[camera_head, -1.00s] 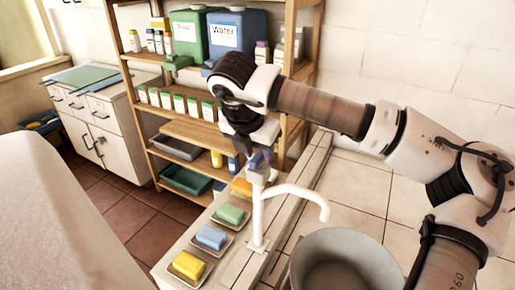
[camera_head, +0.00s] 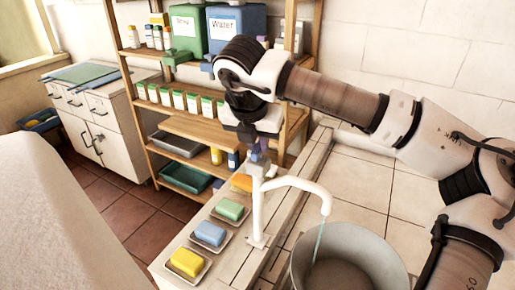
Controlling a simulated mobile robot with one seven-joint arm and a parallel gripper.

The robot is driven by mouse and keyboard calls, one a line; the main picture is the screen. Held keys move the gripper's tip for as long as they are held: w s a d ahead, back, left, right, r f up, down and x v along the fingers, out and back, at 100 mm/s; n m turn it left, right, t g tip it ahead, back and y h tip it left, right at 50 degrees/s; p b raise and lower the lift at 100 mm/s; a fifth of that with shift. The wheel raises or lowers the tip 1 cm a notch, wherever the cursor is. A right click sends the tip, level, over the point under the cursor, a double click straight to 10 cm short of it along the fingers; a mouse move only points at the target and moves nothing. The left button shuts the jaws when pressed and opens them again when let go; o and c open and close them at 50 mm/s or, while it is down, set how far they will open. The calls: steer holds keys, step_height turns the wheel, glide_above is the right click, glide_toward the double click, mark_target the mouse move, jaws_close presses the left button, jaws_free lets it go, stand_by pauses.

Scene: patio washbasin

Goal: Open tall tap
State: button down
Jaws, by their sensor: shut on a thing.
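The tall white tap (camera_head: 259,213) stands upright on the ledge, its curved spout reaching right over a round grey basin (camera_head: 349,254). A thin stream of water (camera_head: 318,243) falls from the spout into the basin. My gripper (camera_head: 258,160) points down at the top of the tap and is shut on the tap's handle (camera_head: 258,169). The fingers hide most of the handle, so its exact angle is hard to see.
Soap bars in dishes, yellow (camera_head: 187,263), blue (camera_head: 210,234) and green (camera_head: 230,209), line the ledge left of the tap. A wooden shelf (camera_head: 190,128) with bottles and canisters stands behind. A white cabinet (camera_head: 105,125) is at the left.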

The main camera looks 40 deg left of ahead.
steer(key=n+b, duration=0.1)
steer(key=n+y+b, duration=0.1)
steer(key=n+b, duration=0.1)
steer(key=shift+w+d+f+g, duration=0.1)
steer(key=shift+f+g, duration=0.1)
steer(key=shift+g, duration=0.1)
steer(key=n+g+y+b, duration=0.1)
steer(key=n+b, duration=0.1)
steer(key=n, duration=0.2)
steer(key=shift+r, duration=0.15)
steer(key=n+g, duration=0.1)
steer(key=n, duration=0.3)
steer(key=shift+w+d+r+n+g+y, duration=0.1)
steer(key=shift+w+r+n+g+y, duration=0.05)
steer(key=shift+n+g+y, duration=0.2)
steer(key=n+g+p, duration=0.1)
steer(key=n, duration=0.3)
steer(key=shift+w+g+p, duration=0.1)
steer(key=shift+g+p, duration=0.2)
steer(key=shift+g, duration=0.05)
steer(key=shift+n, duration=0.25)
steer(key=c, duration=1.4)
jaws_free()
